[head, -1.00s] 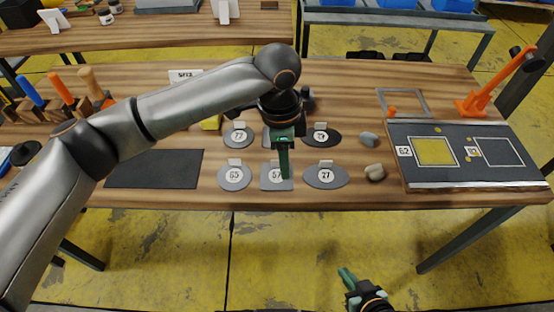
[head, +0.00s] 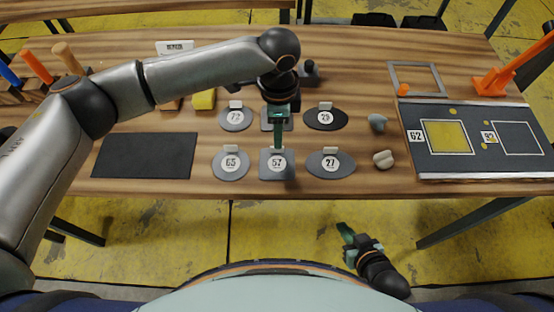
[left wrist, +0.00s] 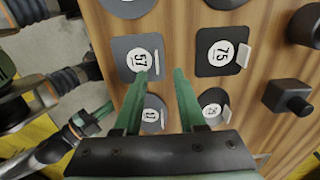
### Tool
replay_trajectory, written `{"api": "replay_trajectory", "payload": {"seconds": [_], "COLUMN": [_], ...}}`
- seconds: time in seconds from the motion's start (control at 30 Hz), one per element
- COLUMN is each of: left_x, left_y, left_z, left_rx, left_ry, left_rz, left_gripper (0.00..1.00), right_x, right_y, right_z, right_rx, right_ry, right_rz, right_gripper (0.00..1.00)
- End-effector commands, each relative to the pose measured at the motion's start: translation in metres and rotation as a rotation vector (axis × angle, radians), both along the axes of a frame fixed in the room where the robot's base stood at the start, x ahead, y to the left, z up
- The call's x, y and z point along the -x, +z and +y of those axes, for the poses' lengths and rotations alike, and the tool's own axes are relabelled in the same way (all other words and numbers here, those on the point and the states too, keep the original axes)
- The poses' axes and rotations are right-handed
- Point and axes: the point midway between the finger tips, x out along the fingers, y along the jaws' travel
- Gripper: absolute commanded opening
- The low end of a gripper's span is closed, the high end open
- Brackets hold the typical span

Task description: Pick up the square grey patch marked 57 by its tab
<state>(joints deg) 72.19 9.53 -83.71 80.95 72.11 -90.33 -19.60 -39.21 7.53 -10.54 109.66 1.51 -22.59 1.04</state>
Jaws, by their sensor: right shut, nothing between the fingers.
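The square grey patch marked 57 (head: 286,172) lies flat in the front row on the wooden table, its pale tab at its far edge. It also shows in the left wrist view (left wrist: 123,66). My left gripper (head: 278,149) points down at the tab, its green fingertips overlapping it in the head view. The left wrist view shows its two fingers (left wrist: 161,72) apart, with patch 57 beside the left fingertip. I cannot tell whether the tab is between them. My right gripper (head: 343,231) is shut and empty in front of the table, low in the head view.
Patch 65 (head: 230,172) and patch 27 (head: 331,170) lie left and right of patch 57. Behind are several more patches, including square patch 75 (left wrist: 206,66). A dark mat (head: 145,156) is at left; a dark panel (head: 470,170) is at right. Two stones lie between.

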Motion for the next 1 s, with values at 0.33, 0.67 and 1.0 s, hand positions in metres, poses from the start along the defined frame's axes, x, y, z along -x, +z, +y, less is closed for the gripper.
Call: {"api": "replay_trajectory", "payload": {"seconds": [0.33,0.67,1.0], "left_x": [0.005,0.005,0.005], "left_y": [-0.046,-0.050,-0.050], "left_z": [-0.003,-0.003,-0.003], "left_rx": [0.000,0.000,0.000], "left_ry": [0.001,0.000,0.000], "left_rz": [0.002,0.001,0.001], "left_gripper": [0.40,0.35,0.00], "right_x": [-0.002,-0.003,-0.003], "right_y": [0.001,0.001,0.001], "right_z": [0.000,0.000,0.000], "right_rx": [0.000,0.000,-0.001], "right_ry": [0.000,0.000,0.000], "right_rz": [-0.005,-0.005,-0.006], "right_gripper": [0.00,0.00,0.00]}}
